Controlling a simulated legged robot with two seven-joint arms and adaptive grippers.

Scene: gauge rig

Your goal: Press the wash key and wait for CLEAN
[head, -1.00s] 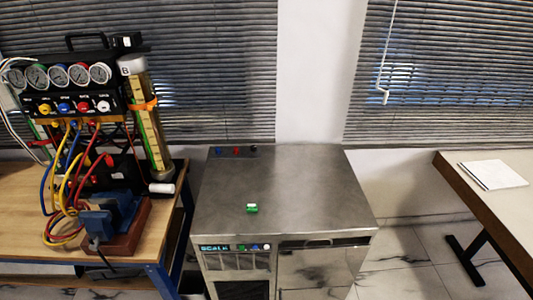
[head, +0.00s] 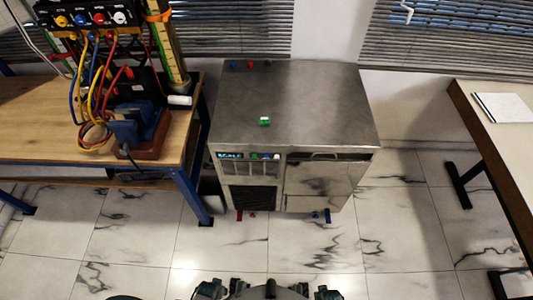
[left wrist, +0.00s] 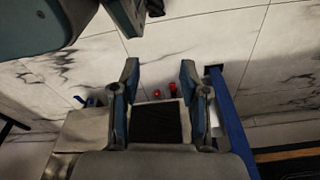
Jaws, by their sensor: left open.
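The steel machine (head: 295,105) stands on the floor in the middle of the head view. Its front panel has a lit display (head: 230,155) that seems to read SCALE. A row of small keys (head: 265,156), green, blue and white, sits just right of the display; their labels are too small to read. My left gripper (left wrist: 158,65) is open and empty in the left wrist view. The machine's dark grille (left wrist: 157,124) shows between its fingers, apart from them. My left gripper does not clearly show in the head view. My right gripper is not identifiable.
A small green and white object (head: 264,121) lies on the machine top. A wooden bench (head: 40,110) with gauges, hoses and a blue vise (head: 135,122) stands left. A table (head: 505,150) with paper (head: 504,107) stands right. The tiled floor before the machine is clear.

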